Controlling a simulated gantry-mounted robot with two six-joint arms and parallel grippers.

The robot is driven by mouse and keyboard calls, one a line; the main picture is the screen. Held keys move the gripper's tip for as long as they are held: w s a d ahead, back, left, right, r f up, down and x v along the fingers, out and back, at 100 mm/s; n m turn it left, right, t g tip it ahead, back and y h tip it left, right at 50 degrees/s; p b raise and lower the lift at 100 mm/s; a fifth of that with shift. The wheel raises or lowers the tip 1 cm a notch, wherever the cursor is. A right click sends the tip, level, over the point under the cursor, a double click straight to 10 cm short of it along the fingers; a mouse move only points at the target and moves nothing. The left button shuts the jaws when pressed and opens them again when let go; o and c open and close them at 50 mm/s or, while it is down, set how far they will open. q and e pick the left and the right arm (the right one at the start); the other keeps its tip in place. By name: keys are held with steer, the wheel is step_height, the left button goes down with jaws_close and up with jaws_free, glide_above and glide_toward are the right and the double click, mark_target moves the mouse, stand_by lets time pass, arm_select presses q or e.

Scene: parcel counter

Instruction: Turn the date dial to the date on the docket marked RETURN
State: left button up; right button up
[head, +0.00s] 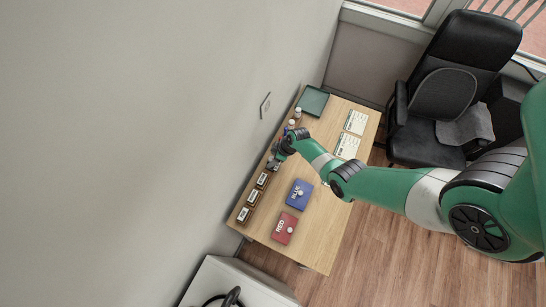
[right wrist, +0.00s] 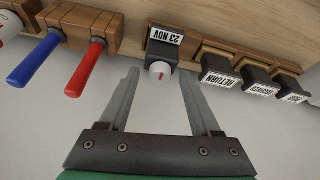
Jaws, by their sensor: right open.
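The date dial (right wrist: 160,68) is a white knob with a red mark on a dark block, in the middle of the right wrist view. The block's label (right wrist: 165,36) reads 23 NOV. My right gripper (right wrist: 159,76) is open, its fingers on either side of the knob with gaps between. In the head view my right gripper (head: 274,161) is at the wall side of the table and hides the dial. Two white dockets (head: 355,122) (head: 347,146) lie on the table's far right; their print is too small to read. My left gripper is not in view.
A blue pad (head: 299,194), red pad (head: 285,228) and green tray (head: 313,101) are on the table.

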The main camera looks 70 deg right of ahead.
jaws_close()
stand_by(0.3)
